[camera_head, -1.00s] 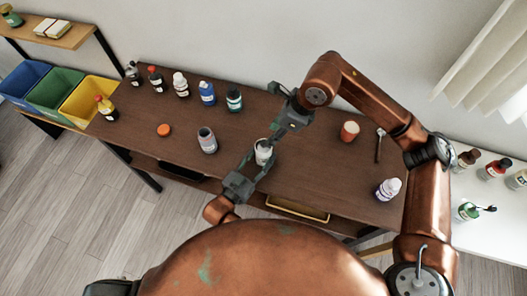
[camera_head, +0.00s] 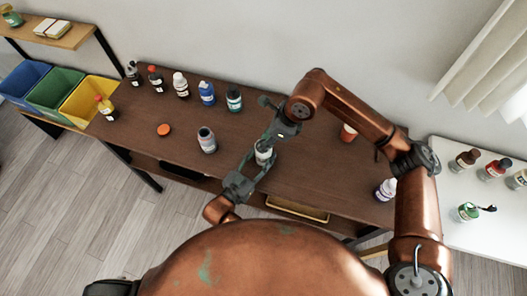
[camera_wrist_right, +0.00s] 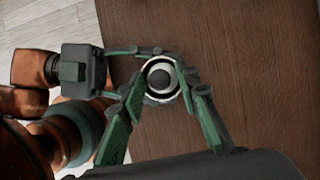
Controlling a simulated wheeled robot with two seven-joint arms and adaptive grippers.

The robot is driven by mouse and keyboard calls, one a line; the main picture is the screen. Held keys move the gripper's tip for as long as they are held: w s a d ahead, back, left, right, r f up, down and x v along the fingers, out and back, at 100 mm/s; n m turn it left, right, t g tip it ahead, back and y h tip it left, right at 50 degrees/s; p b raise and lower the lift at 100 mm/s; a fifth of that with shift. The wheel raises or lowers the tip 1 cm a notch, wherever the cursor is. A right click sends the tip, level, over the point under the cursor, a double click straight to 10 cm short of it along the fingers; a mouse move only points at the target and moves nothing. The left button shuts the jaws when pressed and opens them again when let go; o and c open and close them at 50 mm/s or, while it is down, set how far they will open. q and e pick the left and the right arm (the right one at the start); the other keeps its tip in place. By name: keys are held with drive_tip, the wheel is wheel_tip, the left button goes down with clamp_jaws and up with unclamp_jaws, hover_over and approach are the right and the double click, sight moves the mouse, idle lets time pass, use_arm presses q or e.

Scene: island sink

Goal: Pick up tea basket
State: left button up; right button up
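Nothing is clearly recognisable as a tea basket. A small white jar (camera_head: 263,155) stands near the middle of the brown table. From above, in the right wrist view, its round top (camera_wrist_right: 160,77) shows a pale rim, a dark ring and a light centre. My left gripper (camera_head: 256,160) reaches in from the front left with its fingers around the jar's sides, seemingly closed on it. My right gripper (camera_head: 269,143) is over the jar, pointing down. Its green fingers (camera_wrist_right: 160,78) are apart, one on each side of the jar top; whether they touch is unclear.
Several bottles line the back, including a blue one (camera_head: 207,93).

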clamp_jaws()
drive_tip(key=shift+r, duration=0.1)
idle(0.3)
wheel_tip(320, 180, up, 18)
idle(1.2)
idle(0.4)
use_arm(q)
drive_tip(key=o, duration=1.3)
